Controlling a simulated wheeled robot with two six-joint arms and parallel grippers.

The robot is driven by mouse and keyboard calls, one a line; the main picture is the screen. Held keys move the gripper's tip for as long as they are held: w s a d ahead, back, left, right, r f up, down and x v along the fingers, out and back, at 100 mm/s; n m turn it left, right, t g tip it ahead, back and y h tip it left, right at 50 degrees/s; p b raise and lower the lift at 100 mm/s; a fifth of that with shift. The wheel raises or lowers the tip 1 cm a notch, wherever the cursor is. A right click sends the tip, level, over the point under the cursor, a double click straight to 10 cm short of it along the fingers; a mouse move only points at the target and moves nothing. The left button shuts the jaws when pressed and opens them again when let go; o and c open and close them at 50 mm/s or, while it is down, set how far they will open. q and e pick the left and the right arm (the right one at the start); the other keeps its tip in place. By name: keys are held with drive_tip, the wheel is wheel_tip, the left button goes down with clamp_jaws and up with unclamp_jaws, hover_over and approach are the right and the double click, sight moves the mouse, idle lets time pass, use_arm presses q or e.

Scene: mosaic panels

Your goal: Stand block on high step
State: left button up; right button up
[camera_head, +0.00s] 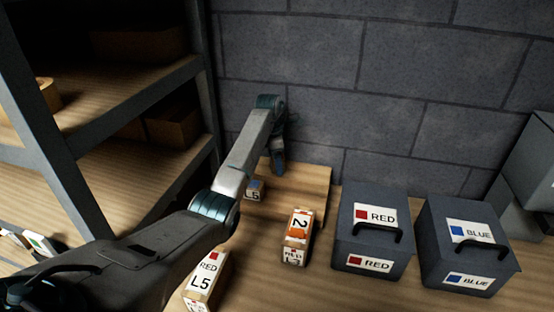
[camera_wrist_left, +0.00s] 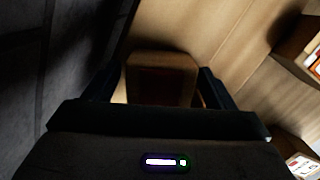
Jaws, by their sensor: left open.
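A wooden step (camera_head: 312,180) stands against the back wall in the head view. A small block with a blue mark and "L5" (camera_head: 254,191) is at the step's left, partly covered by my left arm. My left gripper (camera_head: 278,164) points down beside the wall, above the step's back part. In the left wrist view my left gripper (camera_wrist_left: 160,88) is open, with a wooden block (camera_wrist_left: 160,62) between or just beyond its dark fingers. I cannot tell whether they touch it, or whether it is the blue-marked block. My right gripper is not in view.
A block with an orange "2" label (camera_head: 299,223) and a red-marked block (camera_head: 205,281) stand in front. Two dark boxes, RED (camera_head: 370,196) and BLUE (camera_head: 462,214), stand at right. A shelf rack (camera_head: 135,105) is at left; the grey wall (camera_head: 400,60) is close behind.

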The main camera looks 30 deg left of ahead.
use_arm(q)
drive_tip(key=shift+r+b, duration=0.3)
drive_tip(key=shift+r, duration=0.1)
drive_tip(key=r, duration=0.2)
drive_tip(key=r+b, duration=0.1)
drive_tip(key=r, duration=0.3)
drive_tip(key=shift+s+a+r, duration=0.2)
drive_tip(key=shift+a+r, duration=0.05)
drive_tip(key=shift+a, duration=0.1)
drive_tip(key=r+p, duration=0.4)
drive_tip(key=r, duration=0.1)
drive_tip(key=shift+s+a+p, duration=0.2)
drive_tip(key=shift+s+p, duration=0.05)
drive_tip(key=shift+p, duration=0.15)
drive_tip(key=shift+f, duration=0.1)
